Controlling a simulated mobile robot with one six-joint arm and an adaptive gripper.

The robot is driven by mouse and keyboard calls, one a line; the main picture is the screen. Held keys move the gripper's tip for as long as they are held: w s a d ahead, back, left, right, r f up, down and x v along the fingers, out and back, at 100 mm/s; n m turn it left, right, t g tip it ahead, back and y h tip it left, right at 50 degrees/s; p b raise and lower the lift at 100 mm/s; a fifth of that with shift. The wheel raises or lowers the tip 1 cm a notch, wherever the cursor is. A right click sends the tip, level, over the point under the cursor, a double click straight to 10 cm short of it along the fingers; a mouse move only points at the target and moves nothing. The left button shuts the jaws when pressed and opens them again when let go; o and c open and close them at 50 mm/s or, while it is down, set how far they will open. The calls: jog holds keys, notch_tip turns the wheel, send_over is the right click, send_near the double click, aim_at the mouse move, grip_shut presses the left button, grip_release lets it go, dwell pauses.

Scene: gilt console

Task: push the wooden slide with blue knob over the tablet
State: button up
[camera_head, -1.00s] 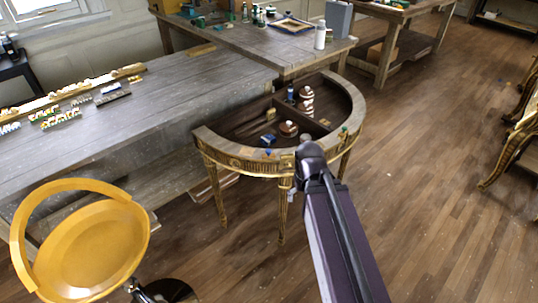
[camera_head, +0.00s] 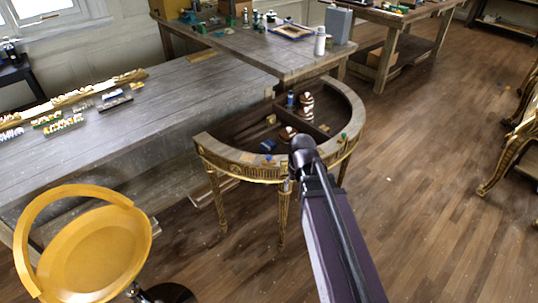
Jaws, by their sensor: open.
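The half-round gilt console (camera_head: 212,147) stands in the middle, its open top divided into compartments. A small blue piece (camera_head: 267,145) lies at the inner front edge; it may be the blue knob, but its slide is too small to make out. A small pale tan patch (camera_head: 247,157) lies on the front rim; I cannot tell whether it is the tablet. A green knob-like piece (camera_head: 344,136) sits on the right rim. My arm rises from the bottom, its dark joint over the console's front right rim. My gripper is not visible, apparently hidden behind my arm.
Brown-and-white pieces (camera_head: 306,104) and a blue bottle-like item (camera_head: 290,99) stand inside the console. A long grey workbench (camera_head: 150,135) adjoins its left and back. A yellow chair (camera_head: 90,250) stands front left. Wooden floor (camera_head: 430,190) is clear to the right.

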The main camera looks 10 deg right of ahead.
aim_at(269, 157)
jog(key=w+a+r+n+t+p, duration=0.1)
jog(key=w+a+r+p, duration=0.1)
jog(key=w, duration=0.6)
jog(key=w+a+r+n+t+p, duration=0.1)
jog(key=w+a+r+t+p, duration=0.1)
jog(key=w, duration=0.7)
notch_tip(269, 157, up, 2)
jog(key=shift+a+r+y, duration=0.15)
jog(key=shift+a+y, duration=0.25)
jog(key=shift+a, duration=0.2)
jog(key=shift+f, duration=0.2)
jog(key=b+x, duration=1.2)
jog(key=x, duration=0.1)
jog(key=shift+w+f+b, duration=0.15)
jog(key=shift+w+b, duration=0.05)
jog(key=shift+b, duration=0.15)
grip_shut()
